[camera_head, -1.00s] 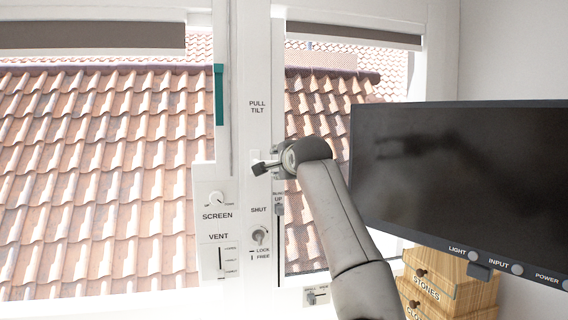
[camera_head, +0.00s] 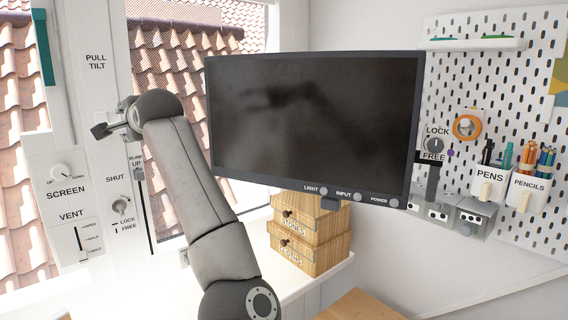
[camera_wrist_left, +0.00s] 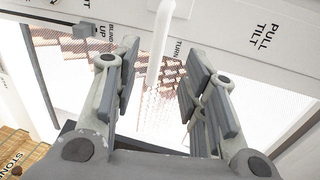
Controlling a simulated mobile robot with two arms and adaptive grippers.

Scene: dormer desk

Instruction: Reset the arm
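My left arm rises from the bottom of the head view to the window frame. Its gripper (camera_head: 106,130) is just below the PULL TILT label (camera_head: 96,61), beside the white upright. In the left wrist view the two fingers of this gripper (camera_wrist_left: 160,55) are spread apart. A white window handle (camera_wrist_left: 158,42) shows between them, near the TURN label; I cannot tell whether any finger touches it. My right gripper is not in view.
A dark monitor (camera_head: 313,125) stands close to the right of my left arm. Wooden drawers (camera_head: 310,232) sit on the ledge below it. A pegboard (camera_head: 480,90) with pen and pencil holders is at the right. The SCREEN and VENT panel (camera_head: 68,205) is at the left.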

